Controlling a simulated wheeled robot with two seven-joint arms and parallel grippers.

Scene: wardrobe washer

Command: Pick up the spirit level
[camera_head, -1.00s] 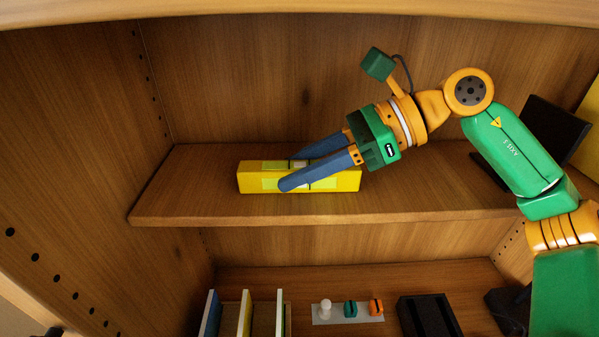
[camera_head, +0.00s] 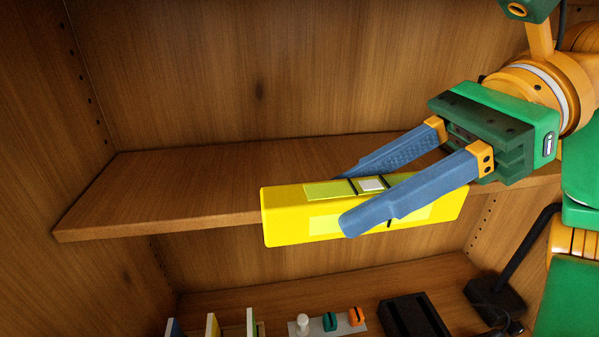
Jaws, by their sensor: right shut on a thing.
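The spirit level (camera_head: 290,217) is a yellow bar with lighter yellow-green panels and a pale vial window on top. It is in front of the upper shelf's front edge, held roughly level. My right gripper (camera_head: 350,200) is shut on it, with one blue finger across the near face and the other behind it. The far finger is partly hidden by the level. My left gripper is not in the picture.
The upper wooden shelf (camera_head: 150,195) is bare where it shows. Below, a lower shelf (camera_head: 235,295) carries several upright books, a grey strip with small pegs (camera_head: 340,327), a black tray (camera_head: 415,318) and a black lamp-like stand (camera_head: 495,295). The cabinet's left wall is close.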

